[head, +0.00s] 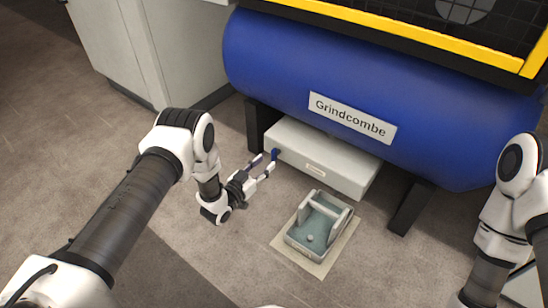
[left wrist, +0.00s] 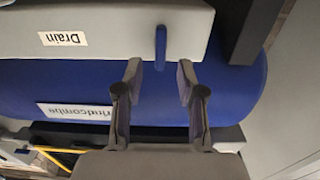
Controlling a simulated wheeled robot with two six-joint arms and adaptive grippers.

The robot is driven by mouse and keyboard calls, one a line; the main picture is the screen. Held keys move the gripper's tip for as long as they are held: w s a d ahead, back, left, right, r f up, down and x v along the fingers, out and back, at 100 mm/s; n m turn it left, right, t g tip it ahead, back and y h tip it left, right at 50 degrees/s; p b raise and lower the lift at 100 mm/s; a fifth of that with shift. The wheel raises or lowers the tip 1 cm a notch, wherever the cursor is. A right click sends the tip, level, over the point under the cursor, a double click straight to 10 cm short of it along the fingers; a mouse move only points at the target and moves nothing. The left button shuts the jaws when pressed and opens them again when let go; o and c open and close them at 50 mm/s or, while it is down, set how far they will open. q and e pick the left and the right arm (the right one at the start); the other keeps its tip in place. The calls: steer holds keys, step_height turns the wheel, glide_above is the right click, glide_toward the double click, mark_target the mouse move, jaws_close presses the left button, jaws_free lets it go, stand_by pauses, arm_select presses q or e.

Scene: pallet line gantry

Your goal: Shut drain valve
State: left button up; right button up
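The drain valve shows as a small blue lever (head: 274,154) at the left end of the long, low grey box (head: 325,164) under the blue tank. In the left wrist view, the blue lever (left wrist: 160,47) stands straight along the picture's height on the grey box (left wrist: 110,28), beside a "Drain" label (left wrist: 62,39). My left gripper (head: 266,166) is open just in front of the lever. In the left wrist view, its fingertips (left wrist: 160,76) are apart, with the lever's end between them in the picture; no contact shows. My right gripper is out of view; only its arm shows at right.
The blue tank (head: 290,70) labelled "Grindcombe" hangs above the box on dark legs (head: 411,208). A teal tray (head: 318,225) with a handle stands on a pale mat (head: 287,250) on the floor. A grey cabinet (head: 125,45) stands at the back left. Floor around my left gripper is clear.

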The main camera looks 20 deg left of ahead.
mark_target(272, 156)
arm_select(q)
steer(key=b+x, duration=0.2)
steer(key=x, duration=0.2)
steer(key=shift+w+f, duration=0.1)
steer(key=shift+f, duration=0.05)
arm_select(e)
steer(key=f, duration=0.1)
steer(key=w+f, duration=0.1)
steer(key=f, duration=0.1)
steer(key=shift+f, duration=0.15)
arm_select(q)
steer(key=shift+w+d, duration=0.1)
steer(key=shift+w, duration=0.05)
jaws_close()
